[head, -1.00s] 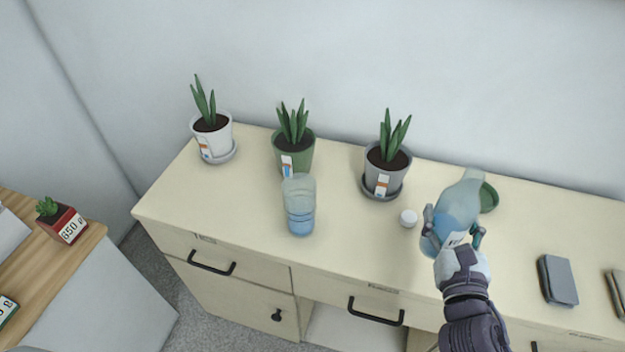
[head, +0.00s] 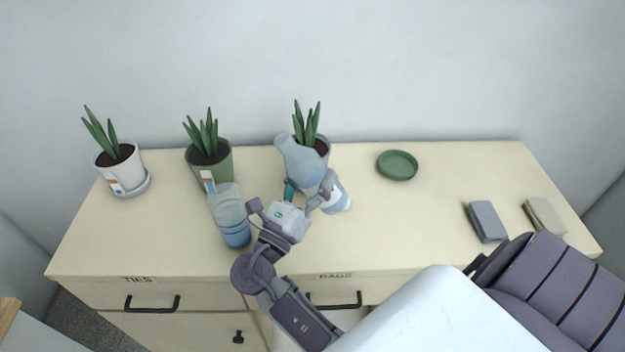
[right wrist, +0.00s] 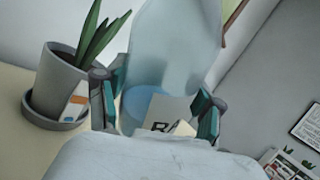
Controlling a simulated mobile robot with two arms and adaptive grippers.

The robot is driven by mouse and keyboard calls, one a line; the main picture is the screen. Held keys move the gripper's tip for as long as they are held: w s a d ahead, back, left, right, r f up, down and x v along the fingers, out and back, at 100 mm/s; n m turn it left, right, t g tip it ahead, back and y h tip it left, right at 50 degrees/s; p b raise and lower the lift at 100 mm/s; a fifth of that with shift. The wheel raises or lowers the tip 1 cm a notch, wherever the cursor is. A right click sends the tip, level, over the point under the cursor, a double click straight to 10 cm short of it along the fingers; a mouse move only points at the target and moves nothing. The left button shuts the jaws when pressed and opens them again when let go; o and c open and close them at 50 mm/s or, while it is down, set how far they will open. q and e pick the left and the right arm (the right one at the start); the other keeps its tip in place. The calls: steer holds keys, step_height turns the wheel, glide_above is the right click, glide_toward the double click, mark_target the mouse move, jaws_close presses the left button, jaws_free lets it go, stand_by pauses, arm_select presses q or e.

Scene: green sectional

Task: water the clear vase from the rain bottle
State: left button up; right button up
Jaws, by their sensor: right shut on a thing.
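The clear vase (head: 228,204) stands upright near the front of the cabinet top, with blue liquid in its lower part. My right gripper (head: 307,198) is shut on the pale blue rain bottle (head: 300,158), just right of the vase and apart from it. In the head view the bottle looks tilted, leaning toward the upper left. In the right wrist view the bottle (right wrist: 175,50) sits between the fingers (right wrist: 158,105), with blue liquid low inside and a partly hidden label. My left gripper is out of view.
White (head: 105,158), green (head: 221,172) and grey (right wrist: 62,78) plant pots stand along the back; the bottle partly covers the grey one in the head view. A green saucer (head: 397,166) and two wallet-like items (head: 486,222) (head: 544,215) lie right. Bare top lies between.

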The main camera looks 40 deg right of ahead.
steer(key=shift+s+a+r+h, duration=0.15)
steer(key=shift+a+h, duration=0.1)
steer(key=shift+h, duration=0.05)
steer(key=shift+a+n+b, duration=0.25)
steer(key=shift+n+b, duration=0.15)
steer(key=shift+n, duration=0.1)
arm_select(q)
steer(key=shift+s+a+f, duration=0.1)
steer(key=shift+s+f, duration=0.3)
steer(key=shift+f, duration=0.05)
arm_select(e)
steer(key=shift+w+a+n+t+y, duration=0.25)
steer(key=shift+w+a+n+t, duration=0.35)
steer(key=shift+n+t, duration=1.15)
steer(key=shift+w+a+n+t+y, duration=0.25)
steer(key=shift+a+n+t, duration=0.6)
steer(key=shift+n+t, duration=0.9)
steer(key=shift+w+a+n+t+y, duration=0.2)
steer(key=shift+w+a+n+t, duration=0.45)
steer(key=shift+n+t, duration=1.05)
steer(key=shift+s+a+n+g, duration=0.1)
steer(key=shift+s+n+g, duration=0.05)
steer(key=shift+n+g, duration=0.35)
arm_select(q)
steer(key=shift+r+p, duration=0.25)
steer(key=shift+p, duration=0.05)
arm_select(e)
steer(key=shift+r, duration=0.1)
